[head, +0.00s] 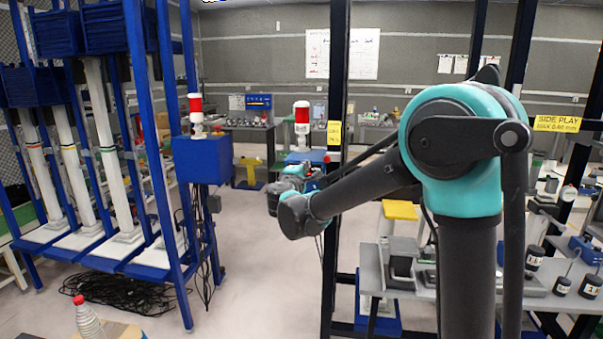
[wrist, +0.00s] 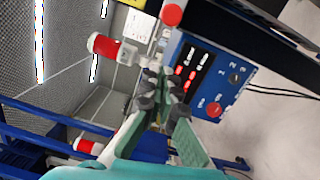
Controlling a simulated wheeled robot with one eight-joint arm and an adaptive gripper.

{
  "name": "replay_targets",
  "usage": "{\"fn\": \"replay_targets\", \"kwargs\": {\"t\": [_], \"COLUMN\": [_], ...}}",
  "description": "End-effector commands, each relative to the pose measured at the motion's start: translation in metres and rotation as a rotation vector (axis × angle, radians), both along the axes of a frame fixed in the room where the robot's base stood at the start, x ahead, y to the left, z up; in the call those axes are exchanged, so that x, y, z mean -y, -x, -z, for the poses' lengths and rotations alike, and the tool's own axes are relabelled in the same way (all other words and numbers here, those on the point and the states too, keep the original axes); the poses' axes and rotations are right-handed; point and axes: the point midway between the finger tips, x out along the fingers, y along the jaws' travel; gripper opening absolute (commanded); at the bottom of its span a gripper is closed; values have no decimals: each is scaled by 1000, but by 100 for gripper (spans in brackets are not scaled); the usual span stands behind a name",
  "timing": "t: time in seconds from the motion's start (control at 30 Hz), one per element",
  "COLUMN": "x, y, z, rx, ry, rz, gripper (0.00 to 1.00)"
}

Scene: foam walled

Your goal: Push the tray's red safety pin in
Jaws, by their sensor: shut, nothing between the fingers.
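My gripper (wrist: 158,76) is shut and empty in the wrist view, its fingertips in front of a blue box (wrist: 205,80). The box has red lit displays, small knobs and a round red button (wrist: 214,110). A larger round red knob (wrist: 171,15) shows above it, beside a dark bar. I cannot tell whether either red part is the safety pin, and I cannot make out the tray. In the head view my gripper (head: 297,180) is small and partly hidden by my arm, left of a black post. Contact with the box cannot be told.
Two red-and-white beacons stand behind, one on a blue box (head: 203,160). A blue rack (head: 130,130) with white columns fills the left, with black cables on the floor. A black post (head: 336,150) stands beside my arm. A grey bench (head: 480,290) is at right. Open floor lies between.

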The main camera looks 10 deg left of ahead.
Motion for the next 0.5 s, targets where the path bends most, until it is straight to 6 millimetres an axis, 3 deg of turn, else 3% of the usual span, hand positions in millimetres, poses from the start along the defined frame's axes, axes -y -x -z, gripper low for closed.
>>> {"fn": "replay_targets", "kwargs": {"t": [0.1,0.3,0.5], "x": [9,33,41], "y": [-17,-19,-20], "z": [-2,-5,-7], "rx": [0,0,0], "ry": [0,0,0], "rz": [3,1,0], "gripper": [0,0,0]}}
